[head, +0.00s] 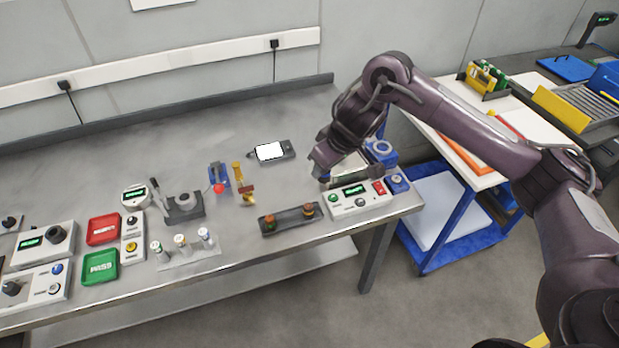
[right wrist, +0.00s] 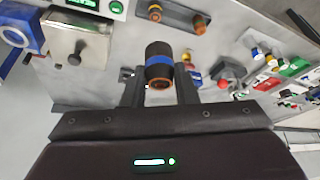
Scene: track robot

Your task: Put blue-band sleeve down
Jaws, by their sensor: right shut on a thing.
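My right gripper (right wrist: 160,92) is shut on the blue-band sleeve (right wrist: 158,68), a dark cylinder with a blue band and an orange-brown end. In the head view, my right gripper (head: 323,180) is over the right part of the bench, just left of the white control box; the sleeve is largely hidden or too small to make out there. The sleeve appears held above the bench, apart from the tray. A dark tray (head: 289,222) with two orange-topped pieces lies in front of the gripper; it also shows at the top of the right wrist view (right wrist: 178,12). My left gripper is not in view.
The white control box (head: 346,207) with a green display stands right of the tray. A brass-coloured fixture (head: 241,180) and a rack of vials (head: 186,255) are to the left. The bench's front edge is close to the tray.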

